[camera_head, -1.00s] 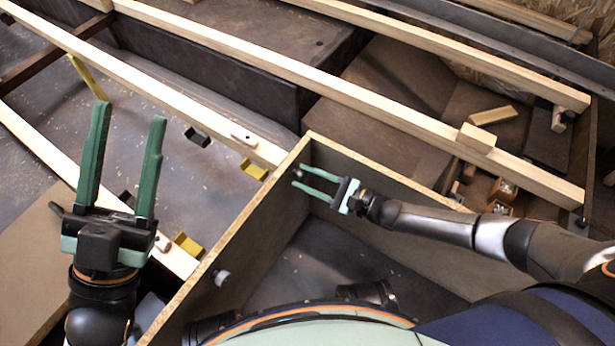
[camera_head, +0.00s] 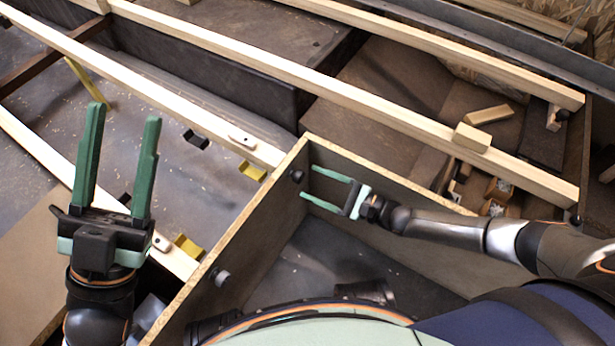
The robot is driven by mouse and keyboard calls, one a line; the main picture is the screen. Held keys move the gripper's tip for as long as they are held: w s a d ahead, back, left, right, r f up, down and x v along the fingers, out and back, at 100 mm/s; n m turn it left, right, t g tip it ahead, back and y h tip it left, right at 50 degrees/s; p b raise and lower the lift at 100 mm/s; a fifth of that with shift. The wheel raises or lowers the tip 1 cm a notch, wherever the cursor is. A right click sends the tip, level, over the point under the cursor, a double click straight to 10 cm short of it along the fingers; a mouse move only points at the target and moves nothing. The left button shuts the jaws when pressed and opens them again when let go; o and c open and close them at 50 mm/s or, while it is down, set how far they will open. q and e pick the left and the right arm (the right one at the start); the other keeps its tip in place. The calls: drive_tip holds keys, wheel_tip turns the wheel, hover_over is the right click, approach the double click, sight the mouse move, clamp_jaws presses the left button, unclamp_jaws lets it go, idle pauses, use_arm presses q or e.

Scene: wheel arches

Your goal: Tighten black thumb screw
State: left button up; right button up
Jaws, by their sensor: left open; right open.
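A small black thumb screw (camera_head: 297,176) sits on the inner face of the wooden panel, near its far corner. My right gripper (camera_head: 309,183) is open, its two green fingers pointing left at the screw. The fingertips are close to the screw, and it is not between them as far as I can see. A second round knob, grey (camera_head: 221,278), is on the same panel nearer to me. My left gripper (camera_head: 125,112) is open and empty, pointing up at the left, outside the panel.
The panel's edge (camera_head: 240,220) runs diagonally between my two grippers. Long wooden beams (camera_head: 330,88) cross the back. Yellow brackets (camera_head: 252,171) and black clips (camera_head: 196,139) lie near a beam. A wood block (camera_head: 472,137) rests on another beam at right.

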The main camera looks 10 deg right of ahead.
drive_tip(key=p+v, duration=0.1)
drive_tip(key=v, duration=0.8)
drive_tip(key=shift+s+p, duration=0.15)
drive_tip(key=shift+p, duration=0.2)
drive_tip(key=shift+d, duration=0.15)
